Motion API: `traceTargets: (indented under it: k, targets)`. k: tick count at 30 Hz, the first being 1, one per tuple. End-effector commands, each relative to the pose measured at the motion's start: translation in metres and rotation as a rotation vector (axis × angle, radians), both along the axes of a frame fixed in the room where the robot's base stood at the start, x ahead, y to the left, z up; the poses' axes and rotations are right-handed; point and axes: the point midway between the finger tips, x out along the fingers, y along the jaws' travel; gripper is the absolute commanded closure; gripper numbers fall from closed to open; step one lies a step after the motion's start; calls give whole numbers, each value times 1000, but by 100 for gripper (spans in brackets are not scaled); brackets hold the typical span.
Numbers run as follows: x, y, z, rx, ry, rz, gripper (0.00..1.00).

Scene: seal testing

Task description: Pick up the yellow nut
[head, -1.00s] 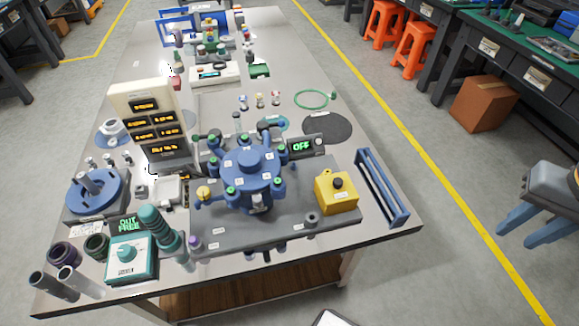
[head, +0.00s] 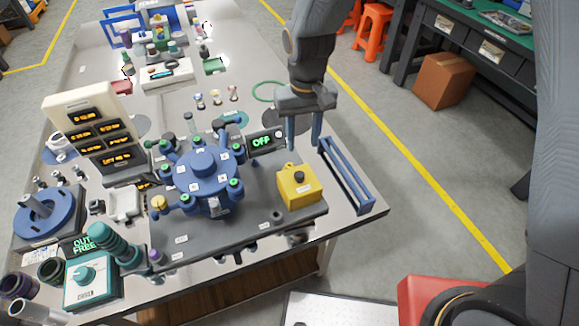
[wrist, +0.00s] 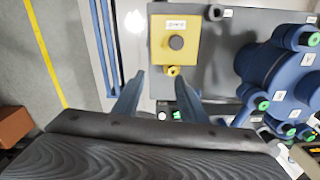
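The yellow nut (head: 158,202) sits at the left end of the blue multi-armed fixture (head: 208,172), near the fixture base's left side. I cannot make it out in the wrist view. My gripper (head: 303,146) is open and empty, pointing down at the right of the fixture, well apart from the nut. In the wrist view its two blue fingers (wrist: 160,80) stand apart, close to the yellow box in the picture.
A yellow box (head: 299,188) with a black button stands on the grey base. A blue rack (head: 346,172) lies to its right. A teal device (head: 92,280) and cylinders crowd the front left.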

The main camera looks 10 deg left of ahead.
Motion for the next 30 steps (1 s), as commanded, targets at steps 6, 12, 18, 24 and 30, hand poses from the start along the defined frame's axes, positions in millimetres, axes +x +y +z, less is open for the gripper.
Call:
traceTargets:
  k: [6, 12, 18, 24, 30]
  targets:
    - [-2, 34, -19, -8, 12, 45, 62]
    - [-2, 33, -37, -8, 13, 44, 62]
    - [-3, 32, -51, -8, 13, 43, 62]
    - [-4, 31, -75, -9, 14, 43, 62]
    - [-3, 32, -90, -7, 11, 43, 62]
